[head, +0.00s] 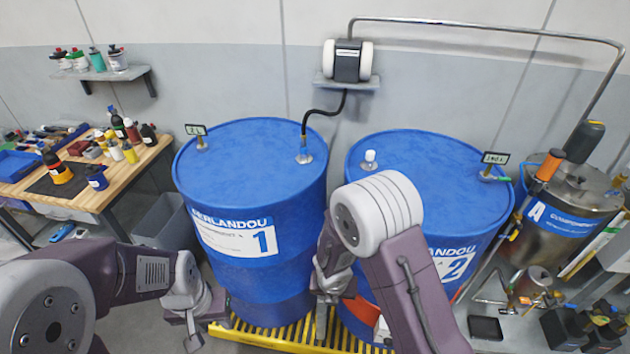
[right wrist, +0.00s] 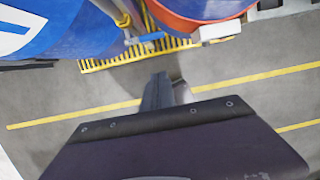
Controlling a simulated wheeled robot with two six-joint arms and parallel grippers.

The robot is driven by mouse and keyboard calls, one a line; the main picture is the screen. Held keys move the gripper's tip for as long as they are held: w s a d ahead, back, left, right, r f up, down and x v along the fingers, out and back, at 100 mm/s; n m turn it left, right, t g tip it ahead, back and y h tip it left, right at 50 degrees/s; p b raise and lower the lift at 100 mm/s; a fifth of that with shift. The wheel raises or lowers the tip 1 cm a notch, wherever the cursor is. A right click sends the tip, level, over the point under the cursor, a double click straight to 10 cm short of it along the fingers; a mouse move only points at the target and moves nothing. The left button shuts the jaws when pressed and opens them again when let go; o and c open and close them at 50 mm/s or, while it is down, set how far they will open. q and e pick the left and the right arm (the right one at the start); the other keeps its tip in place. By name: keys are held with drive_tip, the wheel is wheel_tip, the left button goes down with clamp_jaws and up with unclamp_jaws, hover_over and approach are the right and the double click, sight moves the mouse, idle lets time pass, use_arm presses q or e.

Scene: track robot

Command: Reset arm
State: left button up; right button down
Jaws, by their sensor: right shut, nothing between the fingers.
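My left arm comes in from the lower left in the head view. Its gripper (head: 195,328) hangs low, in front of the left blue drum, and its finger gap is not clear. My right arm crosses in front of the right drum. Its gripper (head: 323,322) points down between the two drums, above the yellow grating. The right wrist view shows the right gripper's fingers (right wrist: 165,90) together, with nothing between them, over grey floor.
Blue drum 1 (head: 245,170) and blue drum 2 (head: 420,155) stand on the yellow grating (head: 262,338). A wooden bench (head: 140,160) with bottles and a grey bin (head: 162,228) are at left. A steel tank (head: 560,205) stands at right. Yellow-lined floor (right wrist: 240,105) is clear below the right gripper.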

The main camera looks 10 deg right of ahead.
drive_tip(key=w+d+r+m+t, duration=0.2)
drive_tip(key=d+r+m, duration=0.7)
drive_tip(key=r+m, duration=0.2)
drive_tip(key=s+m+g, duration=0.1)
drive_tip(key=s+m, duration=0.5)
drive_tip(key=m, duration=0.5)
drive_tip(key=s+a+r+m+g+y, duration=0.1)
drive_tip(key=s+m, duration=0.4)
drive_tip(key=m, duration=0.6)
drive_tip(key=shift+s+a+g, duration=0.25)
drive_tip(key=shift+s+g, duration=0.1)
drive_tip(key=shift+g, duration=0.45)
